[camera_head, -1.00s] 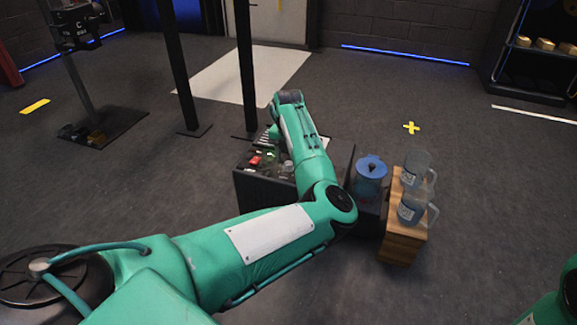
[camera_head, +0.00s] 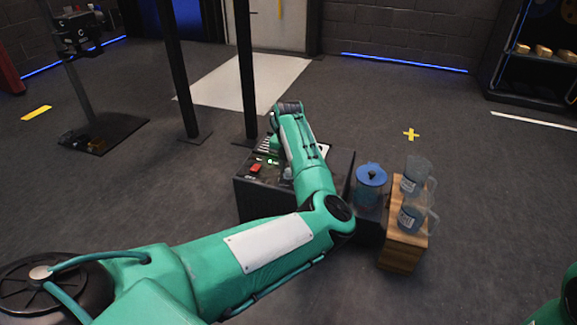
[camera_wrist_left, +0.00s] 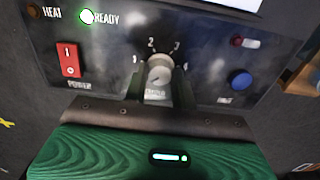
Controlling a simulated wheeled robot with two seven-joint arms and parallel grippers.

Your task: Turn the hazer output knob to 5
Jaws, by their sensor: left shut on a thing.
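The hazer is a dark box (camera_head: 262,200) under my left arm in the head view. In the left wrist view its output knob (camera_wrist_left: 158,78) is a grey round knob on the black panel. The digits 1, 2, 3 and 4 show around it; no 5 shows. Its pointer is too blurred to read surely. My left gripper (camera_wrist_left: 157,90) has one dark finger on each side of the knob and is shut on it. In the head view my arm hides the fingers. My right gripper is out of view.
The panel has a red power switch (camera_wrist_left: 68,60), a lit READY lamp (camera_wrist_left: 87,16) and a blue button (camera_wrist_left: 240,79). A blue-lidded jug (camera_head: 370,180) and a wooden stand (camera_head: 402,248) with clear pitchers are right of the box. Black posts rise behind.

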